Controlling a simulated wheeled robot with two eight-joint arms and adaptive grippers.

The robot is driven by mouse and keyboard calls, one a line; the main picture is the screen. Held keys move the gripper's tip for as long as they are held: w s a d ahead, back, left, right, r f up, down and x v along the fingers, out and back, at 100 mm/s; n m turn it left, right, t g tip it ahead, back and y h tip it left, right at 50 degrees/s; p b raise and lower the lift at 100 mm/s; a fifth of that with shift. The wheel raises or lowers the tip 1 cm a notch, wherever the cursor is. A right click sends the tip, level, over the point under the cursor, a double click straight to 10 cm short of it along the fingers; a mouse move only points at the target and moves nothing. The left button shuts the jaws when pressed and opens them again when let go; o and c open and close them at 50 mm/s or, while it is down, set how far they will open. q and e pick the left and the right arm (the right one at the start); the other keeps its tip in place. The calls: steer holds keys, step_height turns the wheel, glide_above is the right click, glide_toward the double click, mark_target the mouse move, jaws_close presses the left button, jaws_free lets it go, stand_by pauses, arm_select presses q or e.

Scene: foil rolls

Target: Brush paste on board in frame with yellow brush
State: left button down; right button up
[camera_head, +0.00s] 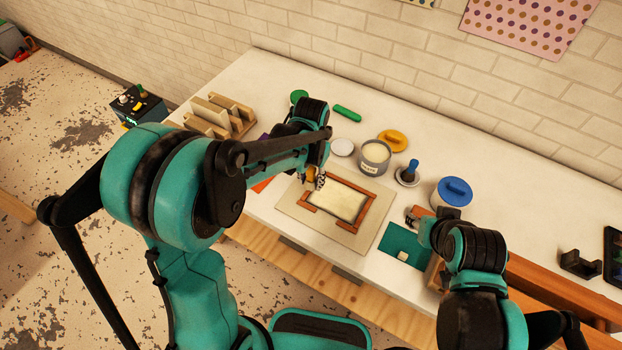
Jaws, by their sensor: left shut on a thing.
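The board (338,200) is a cream panel lying flat inside an orange-brown frame (358,224) on a beige base sheet on the table. My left gripper (318,179) is over the frame's upper left corner, shut on the yellow brush (309,184). Only a small yellow part of the brush shows; its bristles are hidden, and I cannot tell whether they touch the board. An open tub (375,151) with pale contents stands behind the board, to its right. My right gripper (414,217) is low over the table, right of the frame; its fingers are too small to read.
A white disc (342,147), a yellow lid (393,139) and a blue-handled tool (409,172) lie around the tub. A blue-lidded jar (453,192) stands right. A green mat (393,240) is in front of my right gripper. A wooden rack (237,116) stands at the left.

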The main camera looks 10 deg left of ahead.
mark_target(312, 172)
arm_select(q)
steer(key=shift+r+p, duration=1.15)
steer(key=shift+r, duration=0.35)
steer(key=shift+w, duration=0.1)
